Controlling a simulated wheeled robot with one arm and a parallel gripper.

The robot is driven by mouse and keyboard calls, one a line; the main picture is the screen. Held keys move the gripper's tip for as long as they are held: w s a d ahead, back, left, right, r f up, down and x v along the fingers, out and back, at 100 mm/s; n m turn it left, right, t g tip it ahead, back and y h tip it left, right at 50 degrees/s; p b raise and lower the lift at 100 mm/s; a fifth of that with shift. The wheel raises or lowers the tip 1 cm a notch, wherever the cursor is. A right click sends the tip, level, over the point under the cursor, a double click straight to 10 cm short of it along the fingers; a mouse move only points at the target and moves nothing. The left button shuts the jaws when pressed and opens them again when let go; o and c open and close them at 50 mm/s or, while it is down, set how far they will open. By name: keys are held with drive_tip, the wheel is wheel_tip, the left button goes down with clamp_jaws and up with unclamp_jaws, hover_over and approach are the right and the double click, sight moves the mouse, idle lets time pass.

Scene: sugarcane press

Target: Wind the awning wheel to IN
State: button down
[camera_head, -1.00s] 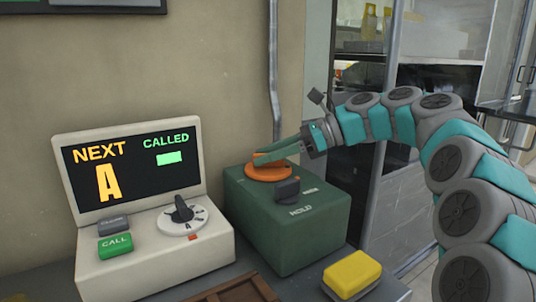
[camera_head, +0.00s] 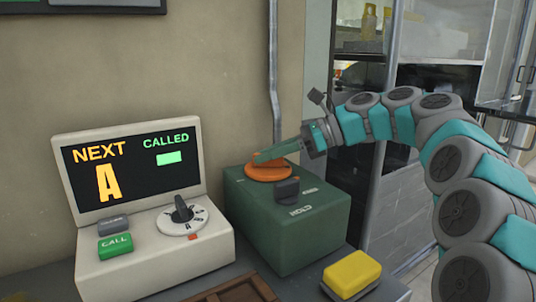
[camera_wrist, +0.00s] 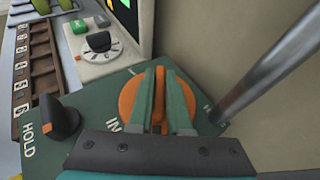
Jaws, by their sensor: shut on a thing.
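The awning wheel is a flat orange disc (camera_head: 268,174) on top of a green box (camera_head: 275,235), right of centre in the head view. It also shows in the wrist view (camera_wrist: 128,98). My gripper (camera_head: 262,157) reaches in from the right, its green fingers low over the wheel. In the wrist view my gripper (camera_wrist: 163,75) is shut on the wheel's raised part, and a strip of orange shows between the fingers. White letters "IN" (camera_wrist: 112,125) show on the box left of the wheel; other lettering to the right is partly hidden.
A dark HOLD knob (camera_head: 287,190) stands on the box close in front of the wheel. A cream console (camera_head: 155,255) with a screen is to the left. A yellow block (camera_head: 352,272) lies front right. A metal pipe (camera_head: 274,70) runs down the wall behind.

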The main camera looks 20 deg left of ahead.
drive_tip(key=shift+m+t, duration=0.5)
drive_tip(key=shift+r+t, duration=0.1)
drive_tip(key=shift+t, duration=0.2)
drive_tip(key=m+t, duration=0.5)
drive_tip(key=shift+s+t, duration=0.15)
drive_tip(key=shift+t, duration=0.25)
drive_tip(key=shift+m+t+h, duration=1.3)
drive_tip(key=shift+m+t, duration=1.1)
drive_tip(key=shift+m, duration=0.1)
drive_tip(key=shift+w, duration=0.2)
drive_tip(key=c, duration=0.9)
unclamp_jaws()
drive_tip(key=shift+o, duration=0.2)
drive_tip(key=shift+v, duration=3.9)
drive_tip(key=shift+s, duration=0.1)
